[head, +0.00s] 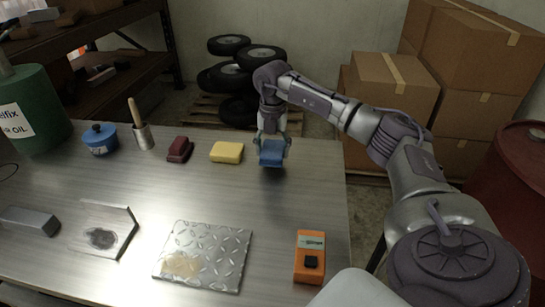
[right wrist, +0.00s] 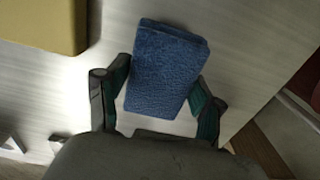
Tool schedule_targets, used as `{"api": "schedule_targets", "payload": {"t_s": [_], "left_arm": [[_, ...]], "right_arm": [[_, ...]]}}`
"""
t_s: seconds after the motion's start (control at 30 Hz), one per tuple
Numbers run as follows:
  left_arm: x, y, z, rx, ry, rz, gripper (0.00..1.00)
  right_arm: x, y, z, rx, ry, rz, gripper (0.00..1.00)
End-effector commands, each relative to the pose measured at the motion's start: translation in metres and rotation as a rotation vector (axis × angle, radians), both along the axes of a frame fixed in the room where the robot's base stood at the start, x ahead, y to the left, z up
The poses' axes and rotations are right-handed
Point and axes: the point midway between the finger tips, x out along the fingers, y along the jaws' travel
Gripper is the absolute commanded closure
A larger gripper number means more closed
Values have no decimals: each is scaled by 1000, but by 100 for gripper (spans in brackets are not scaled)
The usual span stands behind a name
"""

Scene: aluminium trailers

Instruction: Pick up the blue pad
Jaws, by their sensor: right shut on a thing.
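The blue pad (head: 271,153) is at the far right part of the metal table in the head view. My right gripper (head: 272,146) comes down over it and is shut on it. In the right wrist view the blue pad (right wrist: 165,68) sits between the two fingers of the right gripper (right wrist: 160,98). Whether the pad touches the table or is slightly above it, I cannot tell. My left gripper is not in view.
A yellow sponge (head: 227,152) lies left of the pad, then a dark red block (head: 179,149). A tread plate (head: 204,256) and an orange device (head: 309,256) lie nearer. Cardboard boxes (head: 393,88) stand behind the table. The table's middle is clear.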

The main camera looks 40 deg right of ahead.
Motion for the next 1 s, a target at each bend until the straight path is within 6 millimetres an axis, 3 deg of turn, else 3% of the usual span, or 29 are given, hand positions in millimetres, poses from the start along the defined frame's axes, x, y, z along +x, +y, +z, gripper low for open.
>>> {"api": "schedule_targets", "payload": {"t_s": [0.03,0.3,0.5,0.7,1.0], "left_arm": [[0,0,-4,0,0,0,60],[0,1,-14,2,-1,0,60],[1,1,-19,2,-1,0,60],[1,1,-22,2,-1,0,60],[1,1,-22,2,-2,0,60]], "right_arm": [[1,0,12,0,-6,0,63],[-58,7,42,-4,-3,1,63],[-92,13,62,-3,0,1,63],[-110,16,74,-1,-1,0,63],[-116,17,78,-1,1,-1,63]]}}
